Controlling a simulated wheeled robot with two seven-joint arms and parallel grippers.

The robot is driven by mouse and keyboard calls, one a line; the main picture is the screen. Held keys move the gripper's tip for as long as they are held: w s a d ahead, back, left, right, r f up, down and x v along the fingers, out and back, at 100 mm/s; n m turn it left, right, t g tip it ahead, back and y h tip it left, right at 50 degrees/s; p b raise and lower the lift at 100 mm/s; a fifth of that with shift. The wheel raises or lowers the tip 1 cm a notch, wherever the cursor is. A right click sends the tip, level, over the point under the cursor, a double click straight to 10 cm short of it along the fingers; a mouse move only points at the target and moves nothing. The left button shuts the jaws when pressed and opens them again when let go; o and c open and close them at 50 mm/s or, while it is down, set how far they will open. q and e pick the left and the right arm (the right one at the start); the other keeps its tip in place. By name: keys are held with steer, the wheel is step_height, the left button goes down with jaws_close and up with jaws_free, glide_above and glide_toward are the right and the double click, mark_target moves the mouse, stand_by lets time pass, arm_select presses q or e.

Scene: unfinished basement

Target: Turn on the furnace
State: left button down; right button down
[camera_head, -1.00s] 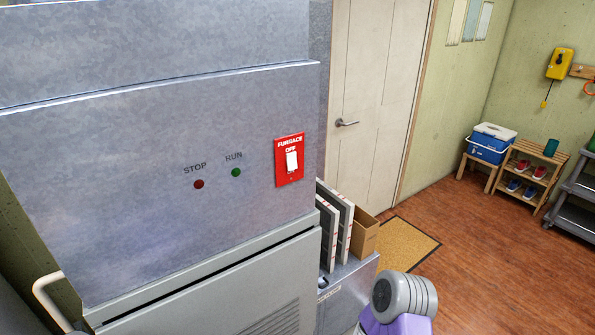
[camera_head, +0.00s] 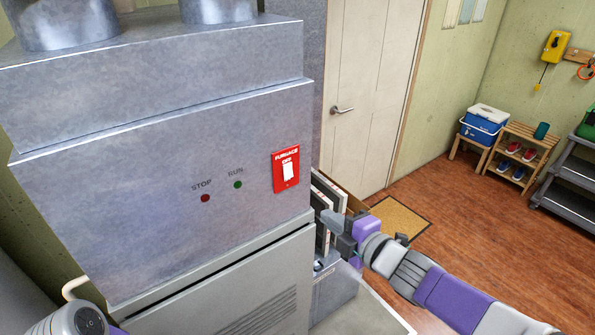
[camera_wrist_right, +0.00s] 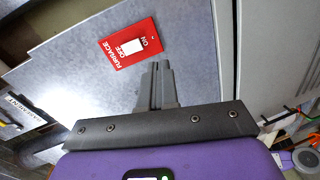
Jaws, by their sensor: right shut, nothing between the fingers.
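The furnace (camera_head: 120,210) is a large grey metal cabinet filling the left of the head view. On its front is a red plate (camera_head: 279,182) marked FURNACE, with a white switch (camera_head: 288,171). The plate (camera_wrist_right: 112,57) and switch (camera_wrist_right: 131,46) also show in the right wrist view, with OFF and ON at opposite ends of the switch. I cannot tell which way it is tipped. My right gripper (camera_head: 326,217) is shut and empty, below and right of the plate, apart from it. Its fingertips (camera_wrist_right: 157,66) point toward the panel. My left gripper is out of view.
A red STOP lamp (camera_head: 205,198) and a green RUN lamp (camera_head: 238,185) sit left of the plate; neither clearly glows. Flat framed panels (camera_head: 328,190) stand beside the furnace, close to my right gripper. A closed door (camera_head: 365,90) is behind. The wooden floor (camera_head: 480,230) is open at right.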

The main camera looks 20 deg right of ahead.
steer(key=shift+n+t, duration=0.3)
steer(key=shift+n, duration=0.6)
steer(key=r, duration=0.2)
steer(key=s+r, duration=0.1)
steer(key=r, duration=0.1)
steer(key=shift+s+d, duration=0.2)
steer(key=shift+f, duration=0.1)
steer(key=b, duration=0.3)
glide_toward(290, 176)
steer(key=x, duration=0.5)
steer(key=shift+w+f, duration=0.15)
steer(key=shift+w, duration=0.05)
steer(key=shift+x, duration=0.75)
steer(key=shift+a, duration=0.1)
